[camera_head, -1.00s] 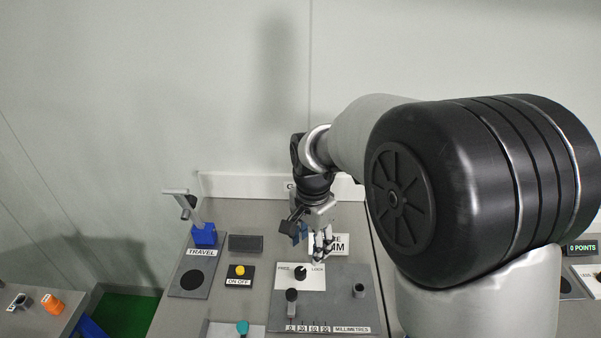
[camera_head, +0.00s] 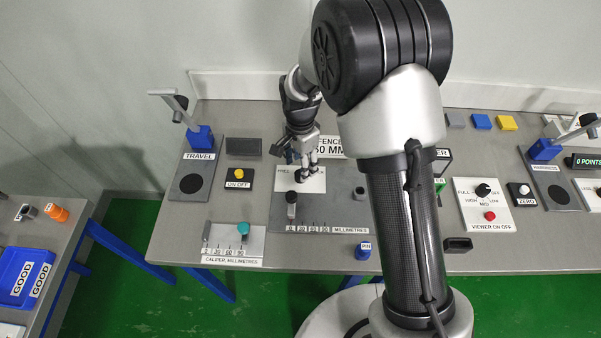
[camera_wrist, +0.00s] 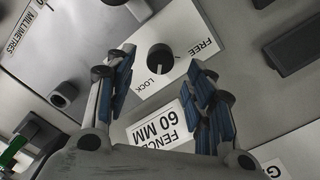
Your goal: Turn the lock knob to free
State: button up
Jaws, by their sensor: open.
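The lock knob is a small round black knob on a white plate marked FREE and LOCK. It shows in the wrist view (camera_wrist: 160,57), beyond the fingertips and roughly between them. Which mark its pointer faces is hard to tell. In the head view the white plate (camera_head: 315,184) lies on the grey fence panel, and my gripper largely hides the knob and the LOCK word. My gripper (camera_head: 306,174) points down over the plate. Its two blue-padded fingers (camera_wrist: 162,66) stand apart with nothing between them. I see no contact with the knob.
A black-handled slider (camera_head: 291,205) stands just in front of the plate, above the millimetre scale. A yellow button (camera_head: 239,174) lies left, and a teal-knobbed caliper (camera_head: 243,229) is front left.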

jog(key=shift+f+b, duration=0.35)
jog(key=shift+f, duration=1.7)
jog(key=shift+c, duration=0.3)
jog(key=c, duration=1)
